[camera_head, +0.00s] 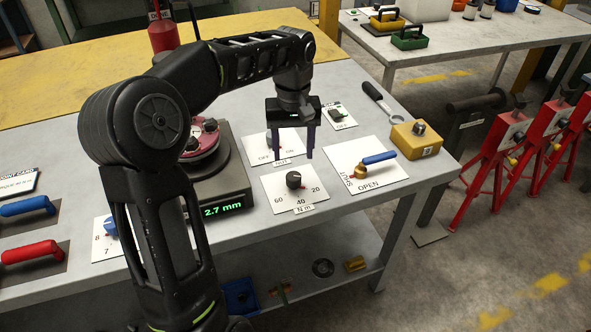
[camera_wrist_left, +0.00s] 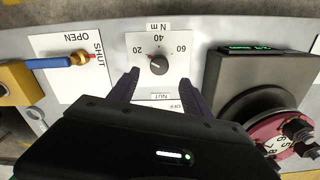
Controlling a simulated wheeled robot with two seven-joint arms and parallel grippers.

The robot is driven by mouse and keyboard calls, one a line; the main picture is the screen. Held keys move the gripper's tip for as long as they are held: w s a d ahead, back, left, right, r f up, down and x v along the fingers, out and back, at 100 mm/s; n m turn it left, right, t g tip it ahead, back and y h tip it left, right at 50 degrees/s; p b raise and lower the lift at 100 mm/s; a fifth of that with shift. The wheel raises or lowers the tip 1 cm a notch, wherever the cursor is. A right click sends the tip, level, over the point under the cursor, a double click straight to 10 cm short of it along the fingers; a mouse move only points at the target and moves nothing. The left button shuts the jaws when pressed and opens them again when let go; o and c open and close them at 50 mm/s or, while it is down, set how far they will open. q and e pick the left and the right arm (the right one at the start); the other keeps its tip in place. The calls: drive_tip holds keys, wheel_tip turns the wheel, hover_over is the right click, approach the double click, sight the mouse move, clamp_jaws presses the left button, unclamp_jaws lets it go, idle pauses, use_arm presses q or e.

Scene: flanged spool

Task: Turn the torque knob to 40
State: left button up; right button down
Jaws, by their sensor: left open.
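The torque knob (camera_head: 294,180) is a small black round knob on a white plate marked 20, 40, 60 and N m, on the grey table. In the left wrist view the knob (camera_wrist_left: 158,65) shows a red mark that appears to point toward 20. My left gripper (camera_head: 292,157) points down with its fingers apart and empty, just behind the knob in the head view. In the wrist view its fingers (camera_wrist_left: 161,74) reach toward the knob from either side, and I see no contact. My right gripper is not in view.
A valve with a blue lever (camera_head: 379,158) on a SHUT/OPEN plate stands right of the knob. A nut switch plate (camera_head: 262,147) lies behind it. A dark unit with a 2.7 mm display (camera_head: 224,209) stands at left. A yellow box (camera_head: 416,140) sits near the right edge.

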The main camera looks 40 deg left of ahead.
sight(294, 176)
use_arm(q)
drive_tip(key=shift+f+p, duration=0.3)
drive_tip(key=shift+f, duration=3.65)
drive_tip(key=shift+c, duration=0.4)
drive_tip(key=shift+w, duration=0.1)
clamp_jaws()
